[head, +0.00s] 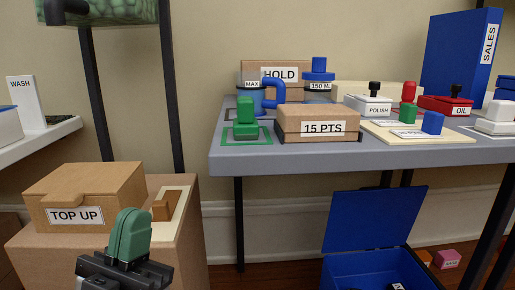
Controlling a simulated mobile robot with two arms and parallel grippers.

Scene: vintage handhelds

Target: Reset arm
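My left gripper (133,213) is in the lower left of the head view, with a dark body and green rounded fingers. The two fingers are together, and I see nothing held between them. It is in front of the brown carton at left, below and right of the box labelled TOP UP (88,195). It appears clear of the tray with a brown block (162,210). My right gripper is not in view.
A grey table (290,159) carries a 15 PTS box (318,123), a HOLD box (290,70), a green piece (246,121) and several stamp-like pieces. An open blue bin (370,221) stands on the floor. A white shelf (40,140) is at far left.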

